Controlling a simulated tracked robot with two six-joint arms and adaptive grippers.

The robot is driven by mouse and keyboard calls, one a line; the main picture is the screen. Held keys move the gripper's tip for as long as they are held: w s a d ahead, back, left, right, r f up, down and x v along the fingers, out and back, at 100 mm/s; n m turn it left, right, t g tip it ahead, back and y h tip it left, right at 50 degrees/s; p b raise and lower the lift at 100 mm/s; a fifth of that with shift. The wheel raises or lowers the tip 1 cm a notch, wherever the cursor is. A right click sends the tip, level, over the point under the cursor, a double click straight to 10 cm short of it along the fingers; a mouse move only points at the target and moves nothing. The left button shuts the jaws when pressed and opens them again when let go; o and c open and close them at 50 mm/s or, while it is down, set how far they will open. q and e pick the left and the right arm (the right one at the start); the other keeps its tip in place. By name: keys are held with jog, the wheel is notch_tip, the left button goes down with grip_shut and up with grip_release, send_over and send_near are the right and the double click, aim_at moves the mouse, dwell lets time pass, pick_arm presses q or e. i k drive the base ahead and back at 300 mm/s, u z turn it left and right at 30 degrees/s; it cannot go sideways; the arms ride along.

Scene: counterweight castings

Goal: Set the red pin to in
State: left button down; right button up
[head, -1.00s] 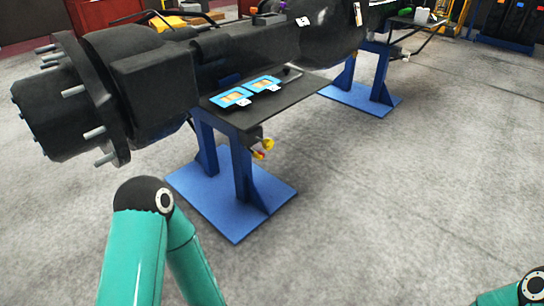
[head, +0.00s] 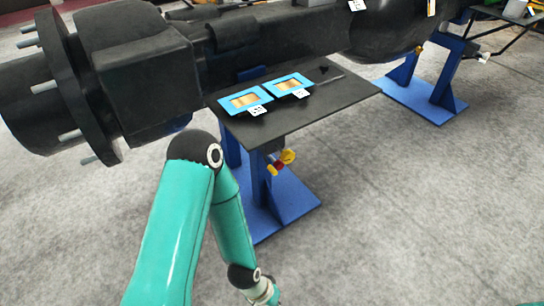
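A small red part (head: 272,170), which may be the red pin, shows under the front edge of the dark shelf (head: 315,112) in the head view. Yellow pieces (head: 288,156) sit right beside it. It is too small to tell whether the pin is in or out. My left arm, teal with black joints, reaches from the bottom up and back down in front of the stand. Its gripper is below the picture edge, and the arm's visible end is below and apart from the red part. My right gripper is out of view.
Two blue-framed panels (head: 244,100) with small marker tags lie on the shelf, beside a thin dark rod (head: 329,78). A large black casting (head: 146,75) with studs overhangs at the left. A blue stand (head: 288,192) holds the shelf. The grey floor (head: 430,210) at right is clear.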

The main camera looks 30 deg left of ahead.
aim_at(278, 164)
jog(key=u, duration=0.5)
jog(key=i, duration=1)
jog(key=u, duration=0.85)
jog(key=k, duration=0.75)
jog(key=u, duration=0.2)
jog(key=i, duration=0.8)
jog(key=z, duration=0.15)
